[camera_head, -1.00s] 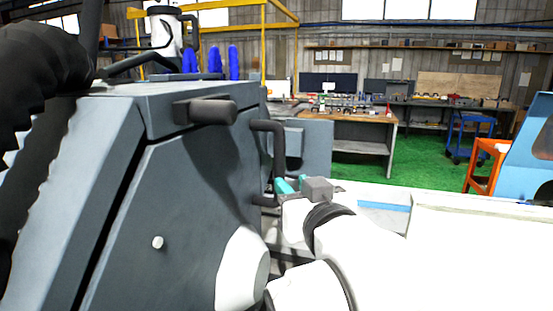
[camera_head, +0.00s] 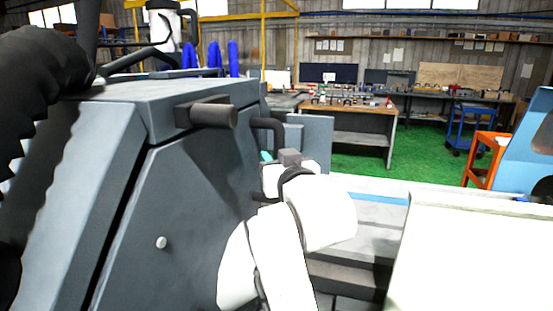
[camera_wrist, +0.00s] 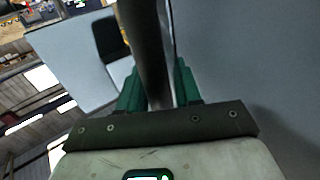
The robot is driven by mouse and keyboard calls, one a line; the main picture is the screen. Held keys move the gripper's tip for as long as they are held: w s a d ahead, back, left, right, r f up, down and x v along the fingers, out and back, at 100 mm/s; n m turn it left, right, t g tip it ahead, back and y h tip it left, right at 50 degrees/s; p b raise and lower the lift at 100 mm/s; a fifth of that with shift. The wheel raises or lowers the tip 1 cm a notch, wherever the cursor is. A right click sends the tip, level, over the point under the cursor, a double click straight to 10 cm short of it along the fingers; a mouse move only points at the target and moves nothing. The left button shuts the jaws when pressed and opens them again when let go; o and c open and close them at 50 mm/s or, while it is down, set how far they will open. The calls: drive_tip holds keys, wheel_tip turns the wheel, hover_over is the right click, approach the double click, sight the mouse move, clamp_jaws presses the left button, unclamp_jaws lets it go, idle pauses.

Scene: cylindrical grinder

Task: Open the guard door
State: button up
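The guard door seems to be the large dark grey panel (camera_head: 170,210) of the machine in the head view; it appears closed. A dark bar handle (camera_head: 268,123) stands at its right edge. My gripper (camera_head: 266,156) is at this handle, its teal fingers mostly hidden behind my white wrist. In the wrist view, the dark bar (camera_wrist: 153,50) runs between the two green fingers of my gripper (camera_wrist: 160,80). The bar nearly fills the gap. Whether both fingers press on it cannot be told. The lower part of the handle is hidden by my arm in the head view.
A dark cylindrical knob (camera_head: 207,116) sticks out near the panel's top. A grey box-like panel (camera_head: 316,140) stands behind the handle. A white machine cover (camera_head: 480,250) fills the lower right. A workbench (camera_head: 345,118), an orange cart (camera_head: 487,160) and green floor lie beyond.

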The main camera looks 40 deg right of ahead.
clamp_jaws()
idle(0.5)
